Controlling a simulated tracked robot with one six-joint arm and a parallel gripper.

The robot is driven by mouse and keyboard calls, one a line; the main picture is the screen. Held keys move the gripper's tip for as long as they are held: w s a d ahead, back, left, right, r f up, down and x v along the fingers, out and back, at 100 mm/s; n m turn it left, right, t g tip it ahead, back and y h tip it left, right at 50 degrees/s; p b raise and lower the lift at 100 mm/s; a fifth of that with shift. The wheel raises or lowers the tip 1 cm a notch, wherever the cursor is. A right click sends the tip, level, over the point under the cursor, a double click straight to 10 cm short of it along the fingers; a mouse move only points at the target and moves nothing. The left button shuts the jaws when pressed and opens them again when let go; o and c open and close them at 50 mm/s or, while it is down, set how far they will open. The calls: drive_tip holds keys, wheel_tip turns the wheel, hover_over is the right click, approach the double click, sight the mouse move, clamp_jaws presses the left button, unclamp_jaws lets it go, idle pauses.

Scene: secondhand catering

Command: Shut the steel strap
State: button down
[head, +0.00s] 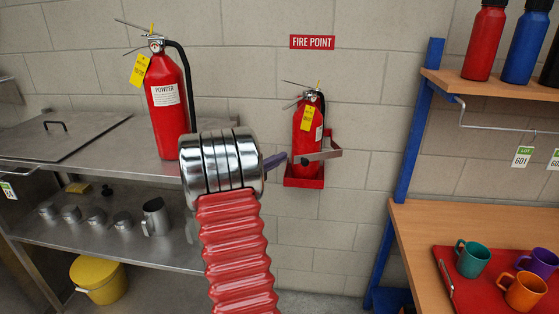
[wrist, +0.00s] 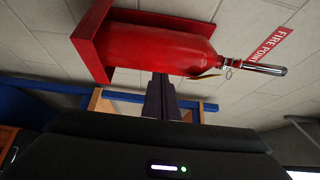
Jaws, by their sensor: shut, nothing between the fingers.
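The steel strap (head: 322,156) is a grey band at the right side of the red wall bracket (head: 304,182). It bends out from the right and reaches leftward in front of the small red extinguisher (head: 304,120); I cannot tell whether its free end is fastened. My gripper (head: 286,157) is shut and empty, with dark fingertips close to the strap's left end; contact is unclear. In the wrist view, the fingers (wrist: 160,80) point at the side of the extinguisher (wrist: 160,48), which sits in the bracket (wrist: 95,42). I cannot make out the strap there.
A larger extinguisher (head: 168,95) stands on the steel counter (head: 110,135) at left, close to my arm. A blue-posted shelf unit (head: 415,120) with bottles and mugs stands at right. Open wall lies between the bracket and that post.

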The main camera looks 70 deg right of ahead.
wheel_tip(320, 180, up, 10)
idle(0.7)
